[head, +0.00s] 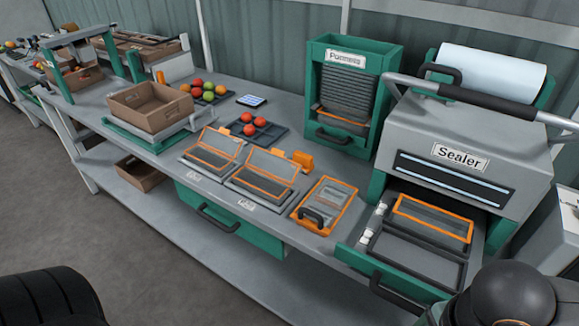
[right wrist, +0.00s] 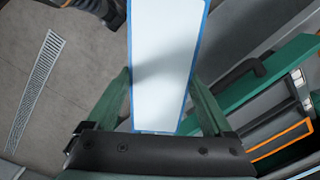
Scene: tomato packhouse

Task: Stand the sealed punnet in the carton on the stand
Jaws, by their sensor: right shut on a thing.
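In the right wrist view my right gripper (right wrist: 163,88) is shut on a long white, blue-edged piece (right wrist: 165,50) between its green fingers. I cannot tell whether this is the sealed punnet. In the head view the brown carton (head: 153,120) stands upright and open on the green and grey stand (head: 142,138), at the left of the bench. No contents show in it. An orange-rimmed frame (head: 408,211) lies in the sealer's open drawer (head: 358,262); it also shows in the right wrist view (right wrist: 282,138). My left gripper is in neither view.
The grey sealer (head: 420,130) stands at the right, beside the green punnet rack (head: 313,85). Orange-rimmed clear-lidded trays (head: 265,180) and an orange-framed piece (head: 325,205) line the bench front. Tomatoes lie on dark trays (head: 262,138) behind. Floor in front is clear.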

